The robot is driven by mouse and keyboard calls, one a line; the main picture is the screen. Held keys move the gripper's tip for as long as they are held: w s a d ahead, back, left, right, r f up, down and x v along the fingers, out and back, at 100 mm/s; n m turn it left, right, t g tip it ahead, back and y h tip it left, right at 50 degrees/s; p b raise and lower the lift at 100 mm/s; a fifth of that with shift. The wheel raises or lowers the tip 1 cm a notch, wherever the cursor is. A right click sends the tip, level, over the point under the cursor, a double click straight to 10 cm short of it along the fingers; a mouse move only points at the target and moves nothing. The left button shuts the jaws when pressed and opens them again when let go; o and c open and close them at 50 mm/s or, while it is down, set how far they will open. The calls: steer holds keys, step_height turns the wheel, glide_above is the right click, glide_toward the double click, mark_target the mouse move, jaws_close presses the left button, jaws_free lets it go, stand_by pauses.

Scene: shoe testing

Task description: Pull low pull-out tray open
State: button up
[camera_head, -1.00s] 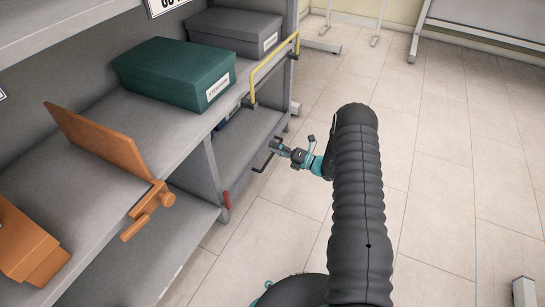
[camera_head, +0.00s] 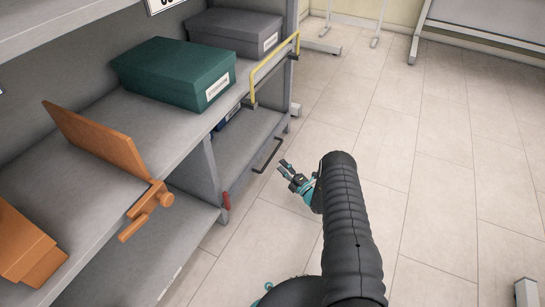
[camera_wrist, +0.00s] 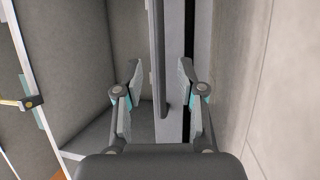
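The low pull-out tray (camera_head: 238,150) is a grey surface at the lower level of the shelving, below the green box. A black bar handle (camera_head: 267,156) stands out from its front edge. My gripper (camera_head: 283,168) is just right of the handle in the head view, apart from it, with free floor behind it. In the wrist view my gripper (camera_wrist: 160,75) has its two fingers spread, with nothing held. A dark grey bar (camera_wrist: 159,60), which looks like the handle, runs between the fingers in the picture; its distance from them is hard to tell.
A green box (camera_head: 175,72) and a grey box (camera_head: 235,32) sit on the shelf above, by a yellow rail (camera_head: 273,66). A blue item (camera_head: 228,118) shows at the back of the tray. A red grip (camera_head: 226,201) is on the post. Tiled floor (camera_head: 440,170) is open at right.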

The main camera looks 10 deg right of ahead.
mark_target(272, 155)
steer(key=x, duration=0.7)
steer(key=shift+w+a, duration=0.15)
steer(key=shift+w, duration=0.1)
jaws_close()
